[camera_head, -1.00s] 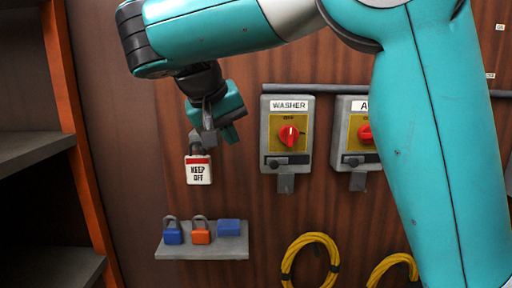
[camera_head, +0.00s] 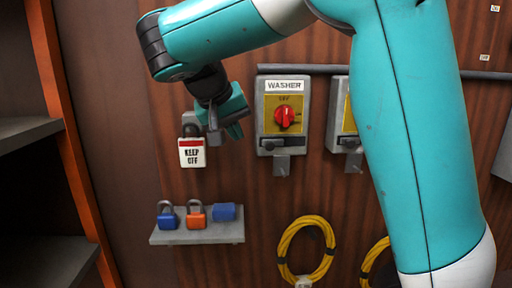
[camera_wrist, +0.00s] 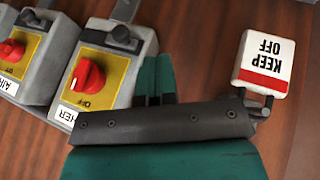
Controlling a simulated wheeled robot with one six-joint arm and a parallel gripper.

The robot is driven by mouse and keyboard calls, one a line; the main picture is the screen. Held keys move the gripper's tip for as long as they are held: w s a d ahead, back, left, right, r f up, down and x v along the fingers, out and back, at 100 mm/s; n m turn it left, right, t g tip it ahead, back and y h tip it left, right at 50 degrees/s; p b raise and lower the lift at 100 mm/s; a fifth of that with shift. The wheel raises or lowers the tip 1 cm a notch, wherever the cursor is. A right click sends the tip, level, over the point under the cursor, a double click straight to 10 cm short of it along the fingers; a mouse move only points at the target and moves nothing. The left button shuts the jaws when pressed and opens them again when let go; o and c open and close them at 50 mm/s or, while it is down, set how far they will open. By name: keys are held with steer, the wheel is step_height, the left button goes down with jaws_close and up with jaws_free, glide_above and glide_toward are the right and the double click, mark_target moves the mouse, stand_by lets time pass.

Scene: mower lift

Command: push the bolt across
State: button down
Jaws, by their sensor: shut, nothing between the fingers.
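The grey WASHER switch box (camera_head: 261,112) is on the wood panel, its red dial (camera_head: 284,117) at OFF. A dark sliding bolt (camera_head: 265,144) with a small knob lies across the bottom of the box, above a grey hasp tab (camera_head: 282,164). In the wrist view the bolt knob (camera_wrist: 121,35) shows clear of my fingers. My gripper (camera_head: 236,130) is shut and empty, just left of the box at about the bolt's height. In the wrist view my gripper (camera_wrist: 155,82) is beside the box's edge; I cannot tell whether it touches.
A padlock with a KEEP OFF tag (camera_head: 192,153) hangs left of my gripper. A shelf (camera_head: 170,239) below holds blue and orange padlocks. A second box, part hidden by my arm, shows in the wrist view (camera_wrist: 30,50). Yellow cable coils (camera_head: 290,240) hang lower right.

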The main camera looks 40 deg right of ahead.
mark_target(270, 144)
steer(key=shift+s+d+f+p, duration=0.15)
steer(key=shift+d+f, duration=0.4)
steer(key=shift+d, duration=0.35)
steer(key=shift+s+d+f+p, duration=0.1)
steer(key=shift+s+d+f, duration=0.1)
steer(key=shift+d+f, duration=0.5)
steer(key=shift+s+d+f+p, duration=0.15)
steer(key=shift+d+f, duration=0.2)
steer(key=shift+d, duration=0.7)
steer(key=shift+s+d+b, duration=0.35)
steer(key=shift+s+d, duration=0.4)
steer(key=shift+d, duration=0.35)
